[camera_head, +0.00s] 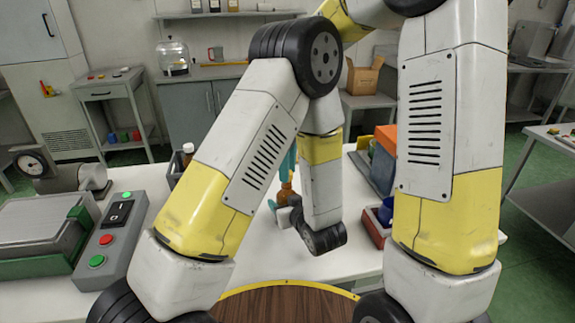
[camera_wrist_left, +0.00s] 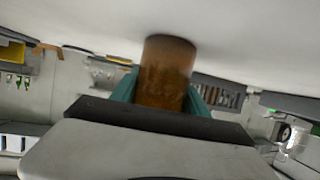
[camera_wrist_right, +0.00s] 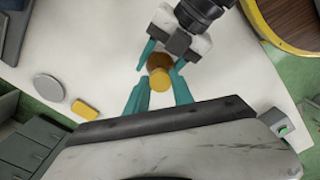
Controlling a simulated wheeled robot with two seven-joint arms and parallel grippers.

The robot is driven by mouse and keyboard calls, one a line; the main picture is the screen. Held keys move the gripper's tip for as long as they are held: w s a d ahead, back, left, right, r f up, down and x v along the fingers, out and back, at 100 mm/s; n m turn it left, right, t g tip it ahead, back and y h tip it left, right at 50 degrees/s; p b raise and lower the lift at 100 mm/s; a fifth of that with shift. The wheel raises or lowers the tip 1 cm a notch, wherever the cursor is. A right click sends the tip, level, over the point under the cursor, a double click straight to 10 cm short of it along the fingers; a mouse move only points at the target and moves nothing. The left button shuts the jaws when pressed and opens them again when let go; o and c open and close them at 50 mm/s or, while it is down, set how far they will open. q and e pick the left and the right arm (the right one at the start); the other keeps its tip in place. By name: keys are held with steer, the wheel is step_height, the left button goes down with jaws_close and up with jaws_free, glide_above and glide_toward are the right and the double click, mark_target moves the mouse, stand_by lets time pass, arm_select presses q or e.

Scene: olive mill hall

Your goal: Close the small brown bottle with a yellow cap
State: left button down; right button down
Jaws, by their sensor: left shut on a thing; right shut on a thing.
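The small brown bottle (camera_wrist_left: 167,72) is between the teal fingers of my left gripper (camera_wrist_left: 160,92) in the left wrist view. My left gripper is shut on the bottle from the side, low over the white table. In the right wrist view the yellow cap (camera_wrist_right: 160,79) is at the bottle's mouth, between the fingertips of my right gripper (camera_wrist_right: 159,92), which is shut on it from above. In the head view the right gripper (camera_head: 288,168) points down over the bottle (camera_head: 286,191). I cannot tell how far the cap sits on the neck.
A switch box (camera_head: 112,232) and a scale (camera_head: 37,240) stand on the left. A white-capped bottle (camera_head: 187,149) stands in a dark holder. A red tray (camera_head: 374,226) is at the right. A grey disc (camera_wrist_right: 48,88) and a yellow block (camera_wrist_right: 84,108) lie on the table.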

steer(key=shift+f, duration=0.4)
steer(key=shift+f, duration=0.55)
steer(key=c, duration=1.1)
jaws_free()
steer(key=shift+r, duration=2.25)
steer(key=shift+c, duration=0.3)
